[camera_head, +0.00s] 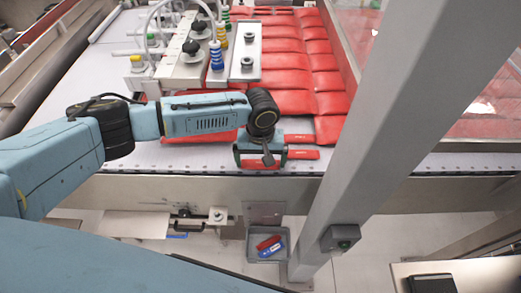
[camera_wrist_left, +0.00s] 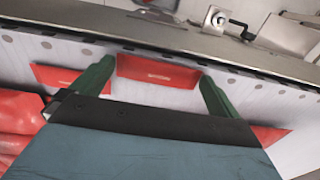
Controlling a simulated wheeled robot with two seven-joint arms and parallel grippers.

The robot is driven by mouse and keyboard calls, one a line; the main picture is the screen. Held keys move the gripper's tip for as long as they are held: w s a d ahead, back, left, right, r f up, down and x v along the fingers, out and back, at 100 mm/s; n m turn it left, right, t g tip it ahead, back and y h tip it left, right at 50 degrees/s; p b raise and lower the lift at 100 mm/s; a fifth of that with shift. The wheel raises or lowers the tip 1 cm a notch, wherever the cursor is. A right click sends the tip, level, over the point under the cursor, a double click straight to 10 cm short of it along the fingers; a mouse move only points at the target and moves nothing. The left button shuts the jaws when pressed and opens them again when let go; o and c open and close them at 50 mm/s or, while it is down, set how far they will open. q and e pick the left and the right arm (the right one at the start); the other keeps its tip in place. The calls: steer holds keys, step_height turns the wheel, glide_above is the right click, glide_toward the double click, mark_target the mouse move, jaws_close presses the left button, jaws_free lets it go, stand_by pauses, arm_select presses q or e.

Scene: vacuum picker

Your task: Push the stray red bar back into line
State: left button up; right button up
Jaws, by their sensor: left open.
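A red bar (camera_head: 261,166) lies on the white belt close to its front edge. It sits between the green fingers of my left gripper (camera_head: 263,157). In the left wrist view the same bar (camera_wrist_left: 157,70) shows between the two spread fingertips (camera_wrist_left: 155,80), with gaps on both sides, and lies nearer the belt edge than its neighbours. A second red bar (camera_head: 303,154) lies to its right in the head view, and it shows at the left in the wrist view (camera_wrist_left: 55,77). Part of another red piece (camera_wrist_left: 268,133) shows behind the other finger. My right gripper is not in view.
Red packs (camera_head: 285,62) cover the belt behind the gripper. A vacuum picker head (camera_head: 185,55) with coloured bellows stands at the back left. A grey post (camera_head: 385,110) rises at the right. A grey bin (camera_head: 267,246) with red and blue items is below the front rail.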

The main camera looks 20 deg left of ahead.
arm_select(q)
steer(key=shift+f, duration=0.35)
steer(key=shift+c, duration=0.3)
steer(key=c, duration=0.7)
steer(key=shift+c, duration=0.2)
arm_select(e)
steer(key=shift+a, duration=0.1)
arm_select(q)
steer(key=shift+w+r, duration=0.1)
steer(key=shift+w, duration=0.05)
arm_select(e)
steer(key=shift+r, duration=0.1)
arm_select(q)
steer(key=shift+w+a+p, duration=0.2)
steer(key=shift+w+p, duration=0.1)
steer(key=shift+w, duration=0.2)
steer(key=shift+w+a, duration=0.25)
steer(key=shift+w, duration=0.85)
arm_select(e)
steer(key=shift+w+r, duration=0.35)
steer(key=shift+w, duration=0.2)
